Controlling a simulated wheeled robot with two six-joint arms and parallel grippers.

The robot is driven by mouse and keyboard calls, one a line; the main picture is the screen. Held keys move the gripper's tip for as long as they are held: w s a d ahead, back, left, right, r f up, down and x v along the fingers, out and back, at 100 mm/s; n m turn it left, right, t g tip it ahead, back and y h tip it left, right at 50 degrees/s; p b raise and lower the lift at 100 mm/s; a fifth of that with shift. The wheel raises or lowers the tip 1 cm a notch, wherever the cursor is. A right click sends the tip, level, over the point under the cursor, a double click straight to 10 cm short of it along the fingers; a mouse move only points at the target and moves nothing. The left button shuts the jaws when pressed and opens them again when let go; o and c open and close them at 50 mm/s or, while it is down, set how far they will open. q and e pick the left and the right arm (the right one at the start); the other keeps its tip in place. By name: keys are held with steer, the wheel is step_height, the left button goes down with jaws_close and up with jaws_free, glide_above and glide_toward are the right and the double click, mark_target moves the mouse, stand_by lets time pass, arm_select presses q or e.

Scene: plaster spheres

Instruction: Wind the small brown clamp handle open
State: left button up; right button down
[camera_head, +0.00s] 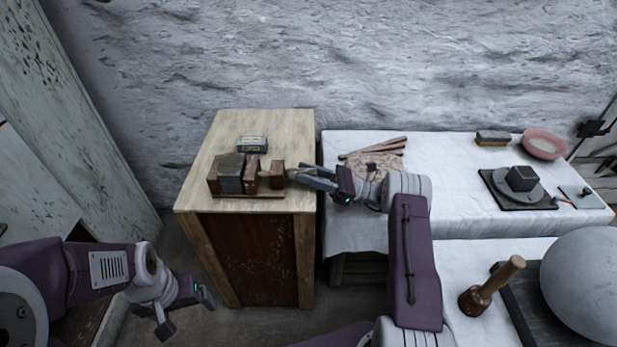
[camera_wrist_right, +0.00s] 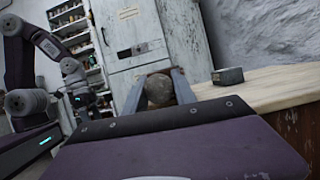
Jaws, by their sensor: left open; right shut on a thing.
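A brown wooden clamp (camera_head: 278,174) with a dark block (camera_head: 231,172) between its jaws sits on top of the wooden cabinet. My right gripper (camera_head: 298,175) reaches in from the right at the clamp's right end. In the right wrist view its two fingers stand either side of the round clamp handle (camera_wrist_right: 159,90), seen end-on, and are shut on it. My left gripper (camera_head: 186,314) is open and empty, low in front of the cabinet and well apart from the clamp.
A small labelled box (camera_head: 252,144) lies behind the clamp on the cabinet (camera_head: 218,132). A white-covered table (camera_head: 460,160) to the right holds wooden sticks (camera_head: 374,148), a pink bowl (camera_head: 544,144) and a turntable. A mallet (camera_head: 490,288) and a large sphere (camera_head: 585,285) stand nearer.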

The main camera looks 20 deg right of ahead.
steer(key=shift+n, duration=0.3)
steer(key=c, duration=1.3)
jaws_free()
steer(key=shift+d+f+b, duration=0.1)
steer(key=shift+f+b, duration=0.1)
steer(key=shift+b, duration=0.3)
steer(key=s+d+b, duration=0.4)
steer(key=d+b, duration=1)
steer(key=b, duration=1.9)
steer(key=shift+f, duration=0.4)
